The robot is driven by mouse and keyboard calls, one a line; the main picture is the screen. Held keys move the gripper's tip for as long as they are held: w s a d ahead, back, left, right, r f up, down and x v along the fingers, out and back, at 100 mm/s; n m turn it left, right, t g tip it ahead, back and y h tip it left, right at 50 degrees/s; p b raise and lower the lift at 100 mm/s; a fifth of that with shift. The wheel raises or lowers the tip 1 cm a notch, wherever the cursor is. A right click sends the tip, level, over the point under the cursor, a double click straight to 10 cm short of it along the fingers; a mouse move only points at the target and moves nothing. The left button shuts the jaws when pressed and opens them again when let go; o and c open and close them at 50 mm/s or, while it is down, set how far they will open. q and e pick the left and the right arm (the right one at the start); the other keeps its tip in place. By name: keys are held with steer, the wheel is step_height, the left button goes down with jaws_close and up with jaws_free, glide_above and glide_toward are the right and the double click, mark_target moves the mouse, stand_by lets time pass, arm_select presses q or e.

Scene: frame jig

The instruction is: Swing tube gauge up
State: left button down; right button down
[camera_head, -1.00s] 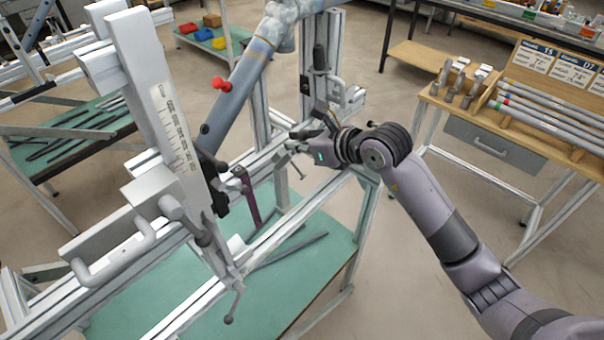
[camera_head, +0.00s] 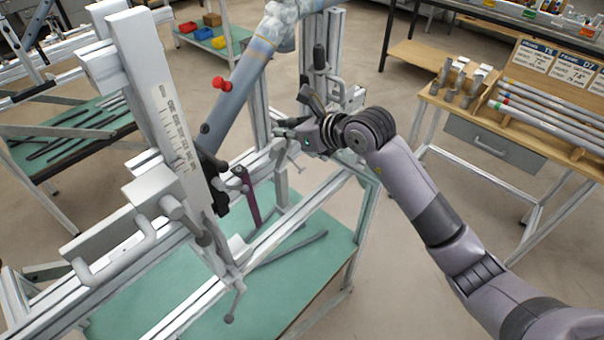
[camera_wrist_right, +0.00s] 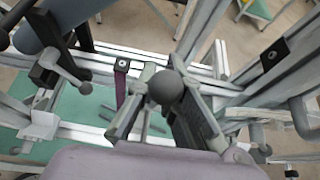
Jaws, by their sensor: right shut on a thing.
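My right gripper (camera_head: 297,130) is beside the jig's rail in the head view. In the right wrist view its fingers (camera_wrist_right: 165,100) are shut on a dark grey ball knob (camera_wrist_right: 165,88). What the knob is joined to is mostly hidden by the fingers. No part is marked as the tube gauge, so I cannot tell which one it is. My left gripper is not in view.
A white post with a scale (camera_head: 172,130) stands left. A dark rod rests on the green shelf (camera_head: 320,265). A wooden bench (camera_head: 440,98) stands right, with clear floor between.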

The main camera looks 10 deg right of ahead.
steer(key=shift+w+r, duration=0.15)
steer(key=shift+w+a+r+b, duration=0.1)
steer(key=shift+w+a+b, duration=0.2)
steer(key=shift+w+a, duration=0.45)
steer(key=shift+w+a+f+b, duration=0.3)
steer(key=shift+w+a+b, duration=0.15)
steer(key=shift+w+a, duration=0.35)
steer(key=shift+w+f, duration=0.1)
